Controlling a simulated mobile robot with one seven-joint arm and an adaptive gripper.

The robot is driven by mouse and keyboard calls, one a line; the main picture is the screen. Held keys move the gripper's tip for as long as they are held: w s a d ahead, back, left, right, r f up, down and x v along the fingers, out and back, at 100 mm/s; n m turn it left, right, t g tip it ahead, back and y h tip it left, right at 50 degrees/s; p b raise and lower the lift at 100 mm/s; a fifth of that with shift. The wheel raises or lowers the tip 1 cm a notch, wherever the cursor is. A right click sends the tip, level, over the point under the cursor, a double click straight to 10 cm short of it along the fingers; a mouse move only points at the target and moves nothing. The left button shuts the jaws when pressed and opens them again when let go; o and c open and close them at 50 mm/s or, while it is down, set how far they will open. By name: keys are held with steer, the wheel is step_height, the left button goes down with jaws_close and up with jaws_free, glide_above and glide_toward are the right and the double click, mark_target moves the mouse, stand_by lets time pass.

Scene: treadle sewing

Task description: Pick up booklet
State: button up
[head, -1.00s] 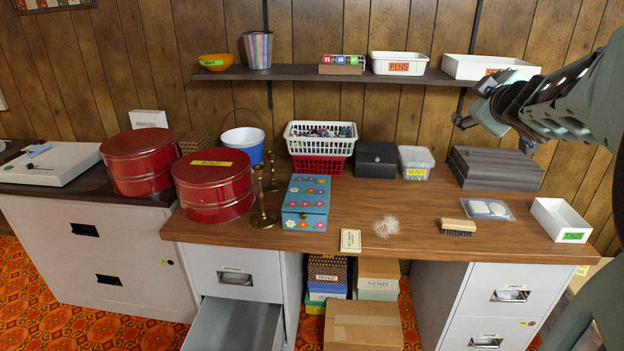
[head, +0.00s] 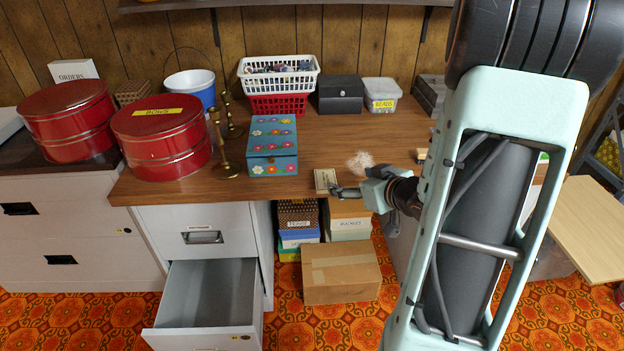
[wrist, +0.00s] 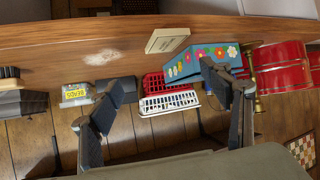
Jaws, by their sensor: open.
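The booklet (head: 325,180) is small and cream-coloured and lies flat at the front edge of the wooden desk, in front of the flowered blue box. It also shows in the wrist view (wrist: 167,40), top centre, beyond my fingertips. My gripper (head: 348,192) is at the desk's front edge, just right of the booklet. In the wrist view my gripper (wrist: 167,82) is open and empty, its two fingers spread wide. The booklet appears in line with the gap, apart from both fingers. The part of the desk behind my arm is hidden in the head view.
The flowered blue box (head: 270,146) and brass candlesticks (head: 222,150) stand left of the booklet. A pale scatter (head: 360,161) lies to its right. Below, an open drawer (head: 208,295) juts out, and cardboard boxes (head: 341,274) stand under the desk.

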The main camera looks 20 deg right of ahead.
mark_target(325, 180)
steer(key=b+x, duration=0.1)
steer(key=x, duration=0.2)
steer(key=a+f+b+x, duration=0.1)
steer(key=x, duration=0.3)
steer(key=s+b+x, duration=0.1)
steer(key=x, duration=0.3)
steer(key=shift+w+a+f, duration=0.15)
steer(key=shift+a+f, duration=0.05)
steer(key=shift+a, duration=0.05)
steer(key=c, duration=1.4)
